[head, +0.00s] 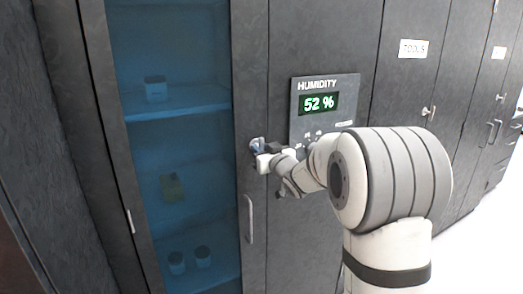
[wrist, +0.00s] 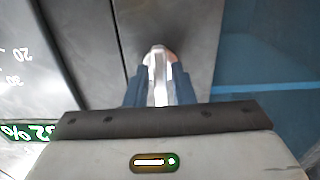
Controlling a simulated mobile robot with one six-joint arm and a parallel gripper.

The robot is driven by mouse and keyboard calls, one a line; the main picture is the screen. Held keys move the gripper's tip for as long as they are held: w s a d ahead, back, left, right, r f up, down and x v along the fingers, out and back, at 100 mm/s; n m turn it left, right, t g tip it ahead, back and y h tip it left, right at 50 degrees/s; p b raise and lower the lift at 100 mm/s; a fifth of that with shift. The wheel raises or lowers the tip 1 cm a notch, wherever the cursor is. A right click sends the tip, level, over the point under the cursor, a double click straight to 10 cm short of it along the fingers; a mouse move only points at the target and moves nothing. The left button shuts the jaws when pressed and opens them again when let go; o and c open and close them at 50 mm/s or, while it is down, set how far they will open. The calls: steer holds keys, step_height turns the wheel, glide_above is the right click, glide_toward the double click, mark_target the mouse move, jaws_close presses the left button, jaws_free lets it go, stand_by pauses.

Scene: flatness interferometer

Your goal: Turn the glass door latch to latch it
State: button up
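The glass door latch (head: 257,144) is a small, pale metal piece on the dark door frame, right of the blue glass door (head: 185,120) and above its handle. My gripper (head: 262,158) is at the latch in the head view and partly covers it. In the wrist view the silver latch (wrist: 158,70) stands between the two dark blue fingers of my gripper (wrist: 160,85). Both fingers lie close against its sides, and it fills the space between them. The glass door looks closed. The latch's exact angle is hard to tell.
A humidity panel (head: 322,105) reading 52 % is just right of my gripper. A vertical door handle (head: 249,220) is below the latch. Grey cabinets with a TOOLS label (head: 413,49) continue to the right. Open floor (head: 480,240) shows at lower right.

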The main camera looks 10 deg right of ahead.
steer(key=shift+o, duration=1.1)
steer(key=b+v, duration=0.1)
steer(key=v, duration=0.6)
steer(key=shift+s, duration=0.35)
steer(key=shift+d, duration=0.1)
steer(key=s+d+f+m+g+h, duration=0.2)
steer(key=s+d+f+g+h, duration=0.15)
steer(key=s, duration=0.25)
steer(key=s+d+f+m+g+h, duration=0.2)
steer(key=s+f+h, duration=0.15)
steer(key=s, duration=0.25)
steer(key=s+a+f+g, duration=0.1)
steer(key=s+f+g, duration=0.1)
steer(key=s, duration=0.5)
steer(key=s+a+f+g, duration=0.1)
steer(key=s+g, duration=0.3)
steer(key=s, duration=0.4)
steer(key=s+a+f+g+p, duration=0.1)
steer(key=s+f+g, duration=0.2)
steer(key=s, duration=0.4)
steer(key=shift+s+a+f+y, duration=0.15)
steer(key=shift+s+a+y, duration=0.2)
steer(key=shift+y, duration=0.05)
